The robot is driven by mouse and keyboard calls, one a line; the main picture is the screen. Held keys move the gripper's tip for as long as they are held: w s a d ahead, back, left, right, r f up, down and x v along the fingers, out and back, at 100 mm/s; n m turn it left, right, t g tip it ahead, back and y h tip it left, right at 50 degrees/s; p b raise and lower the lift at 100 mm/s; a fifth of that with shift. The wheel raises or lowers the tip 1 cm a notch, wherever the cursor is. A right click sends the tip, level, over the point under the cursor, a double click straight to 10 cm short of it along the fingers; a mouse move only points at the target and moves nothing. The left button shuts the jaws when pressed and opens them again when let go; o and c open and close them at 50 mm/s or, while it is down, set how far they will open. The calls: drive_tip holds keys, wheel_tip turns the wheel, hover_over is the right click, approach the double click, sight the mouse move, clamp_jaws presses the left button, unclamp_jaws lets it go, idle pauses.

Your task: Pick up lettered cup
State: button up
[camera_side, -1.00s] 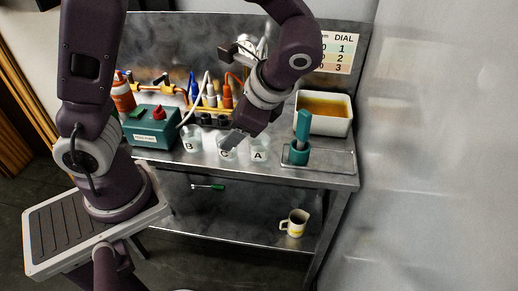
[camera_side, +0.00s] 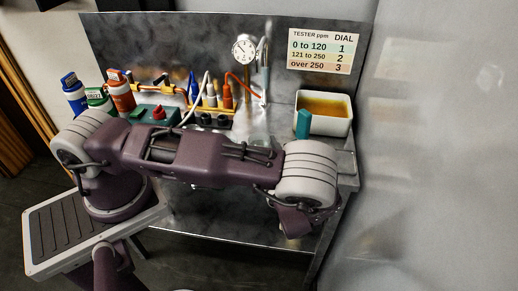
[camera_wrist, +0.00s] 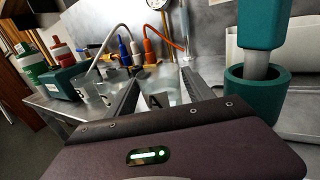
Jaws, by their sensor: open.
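In the wrist view a clear cup lettered A (camera_wrist: 157,100) stands on the steel bench, between my gripper's (camera_wrist: 162,80) two dark fingers as seen from the wrist. The fingers are apart and empty. Whether they reach fully around the cup I cannot tell. A clear cup lettered B (camera_wrist: 85,92) stands to the left, outside the left finger. Another clear cup seems to stand between them, partly behind that finger; its letter is hidden. In the side view my arm hides all the cups and my gripper.
A green holder (camera_wrist: 257,92) with a green-handled tool stands close right of my gripper. A white tub of amber liquid (camera_side: 324,128) is at the bench's right. Tubing, bottles, a gauge (camera_side: 243,49) and a teal box (camera_wrist: 62,83) are behind and left. A dial chart (camera_side: 325,51) is on the backboard.

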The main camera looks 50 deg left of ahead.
sight(257, 138)
drive_tip(key=x, duration=0.4)
drive_tip(key=shift+r, duration=0.2)
drive_tip(key=c, duration=1.2)
